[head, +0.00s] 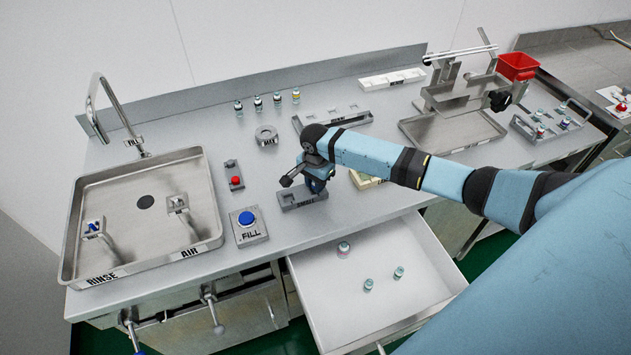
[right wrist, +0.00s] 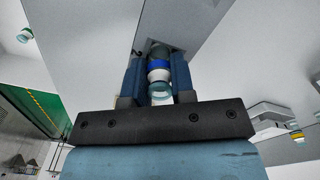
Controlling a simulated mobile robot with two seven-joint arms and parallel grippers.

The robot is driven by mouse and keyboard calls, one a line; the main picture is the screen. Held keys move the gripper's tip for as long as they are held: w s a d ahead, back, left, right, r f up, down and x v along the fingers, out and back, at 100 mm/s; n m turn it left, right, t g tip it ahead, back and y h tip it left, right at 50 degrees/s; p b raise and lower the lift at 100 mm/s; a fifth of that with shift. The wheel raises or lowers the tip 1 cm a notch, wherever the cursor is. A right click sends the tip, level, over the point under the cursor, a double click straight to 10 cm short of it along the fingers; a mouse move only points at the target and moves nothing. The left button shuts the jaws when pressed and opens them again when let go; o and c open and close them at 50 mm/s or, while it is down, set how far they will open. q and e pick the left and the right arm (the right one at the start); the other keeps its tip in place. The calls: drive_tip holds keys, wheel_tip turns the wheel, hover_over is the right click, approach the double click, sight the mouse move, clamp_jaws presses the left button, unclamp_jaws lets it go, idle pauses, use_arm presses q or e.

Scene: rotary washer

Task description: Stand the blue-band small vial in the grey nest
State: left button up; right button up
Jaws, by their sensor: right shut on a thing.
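The blue-band small vial (right wrist: 158,66) is between the fingers of my right gripper (right wrist: 159,78) in the right wrist view. Its blue band and clear glass end show. The right gripper (head: 318,184) is shut on it, low over the right part of the grey nest (head: 291,202) in the head view. There the vial is hidden by the gripper. Its far end meets a dark grey recess in the right wrist view; I cannot tell whether it is seated. My left gripper is not in view.
An open drawer (head: 400,255) holds several small vials below the counter edge. A sink (head: 145,203) is further left. Several vials (head: 258,103) stand behind, near a round grey holder (head: 266,136).

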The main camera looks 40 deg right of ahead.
drive_tip(key=shift+f, duration=0.1)
drive_tip(key=o, duration=0.9)
